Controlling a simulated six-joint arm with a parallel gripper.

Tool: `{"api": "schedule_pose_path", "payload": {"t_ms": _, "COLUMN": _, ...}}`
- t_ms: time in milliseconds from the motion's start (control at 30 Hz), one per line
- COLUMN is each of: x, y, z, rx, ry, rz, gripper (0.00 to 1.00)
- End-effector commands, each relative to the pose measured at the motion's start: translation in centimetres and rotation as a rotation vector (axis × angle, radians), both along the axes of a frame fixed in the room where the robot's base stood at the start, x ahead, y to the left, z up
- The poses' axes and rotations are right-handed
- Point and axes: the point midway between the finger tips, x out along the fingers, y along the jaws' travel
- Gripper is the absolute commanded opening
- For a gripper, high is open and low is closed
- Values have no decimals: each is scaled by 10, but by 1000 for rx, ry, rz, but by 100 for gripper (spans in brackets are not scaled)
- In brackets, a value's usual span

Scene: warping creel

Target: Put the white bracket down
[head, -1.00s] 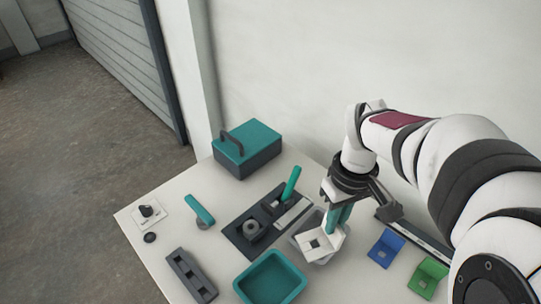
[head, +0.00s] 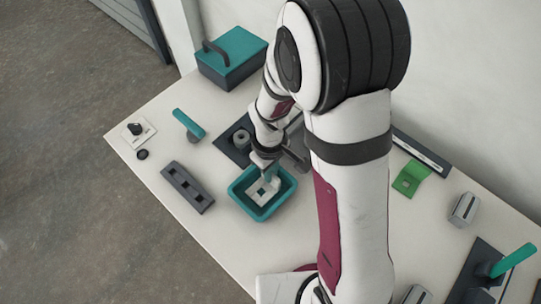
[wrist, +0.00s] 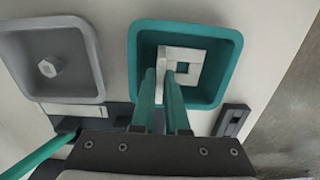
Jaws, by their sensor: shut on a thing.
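The white bracket (head: 262,189) has a square hole in its plate. It shows within the rim of the teal tray (head: 285,197) in the head view. My gripper (head: 268,176) points down into that tray and is shut on the bracket. In the wrist view the bracket (wrist: 190,60) is at the tips of my teal fingers (wrist: 160,74), inside the outline of the teal tray (wrist: 232,62). I cannot tell whether the bracket touches the tray floor. The fingers hide part of it.
A grey tray (wrist: 95,45) holding a small hexagonal part is beside the teal tray. A dark slotted block (head: 187,187) lies left of the teal tray. A green bracket (head: 410,178) lies to the right. A teal toolbox (head: 232,58) stands at the back.

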Motion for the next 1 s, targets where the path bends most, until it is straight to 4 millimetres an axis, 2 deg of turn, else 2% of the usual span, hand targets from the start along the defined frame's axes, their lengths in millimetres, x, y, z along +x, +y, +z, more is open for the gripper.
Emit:
{"api": "schedule_pose_path", "payload": {"t_ms": 267, "x": 0, "y": 0, "z": -2, "rx": 0, "ry": 0, "rz": 0, "gripper": 0}}
{"api": "schedule_pose_path", "payload": {"t_ms": 300, "x": 0, "y": 0, "z": -3, "rx": 0, "ry": 0, "rz": 0, "gripper": 14}}
{"api": "schedule_pose_path", "payload": {"t_ms": 467, "x": 0, "y": 0, "z": -2, "rx": 0, "ry": 0, "rz": 0, "gripper": 42}}
{"api": "schedule_pose_path", "payload": {"t_ms": 767, "x": 0, "y": 0, "z": 0, "rx": 0, "ry": -1, "rz": 0, "gripper": 42}}
{"api": "schedule_pose_path", "payload": {"t_ms": 867, "x": 1, "y": 0, "z": 11, "rx": 1, "ry": -4, "rz": -1, "gripper": 42}}
{"api": "schedule_pose_path", "payload": {"t_ms": 1000, "x": 2, "y": 1, "z": 45, "rx": 1, "ry": -7, "rz": 0, "gripper": 42}}
